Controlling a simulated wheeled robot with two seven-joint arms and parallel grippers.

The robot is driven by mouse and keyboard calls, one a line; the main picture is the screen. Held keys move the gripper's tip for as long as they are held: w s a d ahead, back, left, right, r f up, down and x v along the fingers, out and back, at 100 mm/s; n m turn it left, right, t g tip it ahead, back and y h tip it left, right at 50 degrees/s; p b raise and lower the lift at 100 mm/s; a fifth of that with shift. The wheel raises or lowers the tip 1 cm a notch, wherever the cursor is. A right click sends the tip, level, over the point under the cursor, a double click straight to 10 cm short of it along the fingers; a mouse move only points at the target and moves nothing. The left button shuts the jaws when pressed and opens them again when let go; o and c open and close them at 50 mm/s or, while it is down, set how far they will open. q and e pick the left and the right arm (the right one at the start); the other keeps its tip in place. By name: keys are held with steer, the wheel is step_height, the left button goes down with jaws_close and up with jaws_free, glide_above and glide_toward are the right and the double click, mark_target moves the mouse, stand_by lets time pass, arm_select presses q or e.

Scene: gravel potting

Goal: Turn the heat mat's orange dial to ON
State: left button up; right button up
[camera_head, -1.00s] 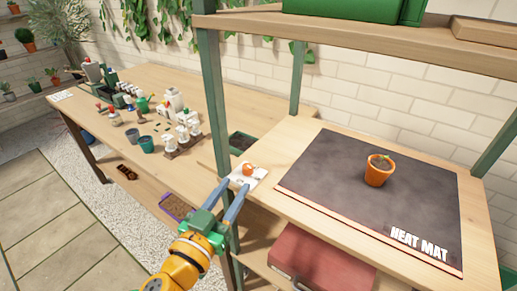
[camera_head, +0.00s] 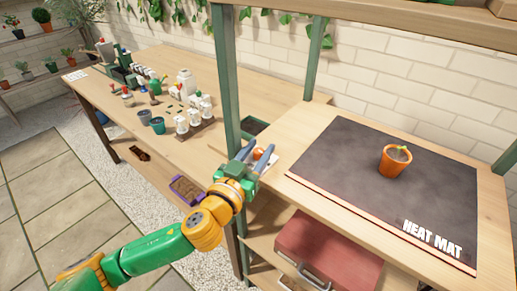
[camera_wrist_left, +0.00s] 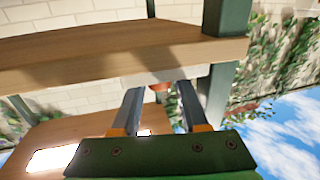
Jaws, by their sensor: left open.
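The orange dial (camera_head: 258,154) sits on a small white plate at the left end of the shelf that holds the dark heat mat (camera_head: 340,165). My left gripper (camera_head: 259,151) is open, with its two grey fingers on either side of the dial in the head view and partly covering it and the plate. In the left wrist view the dial (camera_wrist_left: 160,87) shows small between the fingertips, under the pale plate (camera_wrist_left: 168,76). I cannot tell whether the fingers touch it. The dial's ON marking is not readable. My right gripper is not in view.
An orange pot (camera_head: 393,163) with a seedling stands on the mat. A green rack post (camera_head: 231,100) rises close to my left gripper. A red toolbox (camera_head: 325,250) is on the shelf below. Bottles and pots crowd the bench at left.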

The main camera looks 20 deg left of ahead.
mark_target(257, 154)
arm_select(q)
jaws_close()
steer(key=shift+n+y+b, duration=0.45)
steer(key=shift+n+y, duration=0.75)
steer(key=shift+y, duration=0.5)
steer(key=shift+n+y, duration=0.4)
steer(key=shift+y, duration=0.3)
jaws_free()
steer(key=s, duration=0.2)
steer(key=s+b, duration=0.1)
steer(key=s, duration=0.1)
steer(key=s+d, duration=0.1)
steer(key=s, duration=0.1)
steer(key=shift+s+f+b, duration=0.1)
steer(key=shift+s+b, duration=0.2)
steer(key=shift+b, duration=0.1)
steer(key=shift+s, duration=0.2)
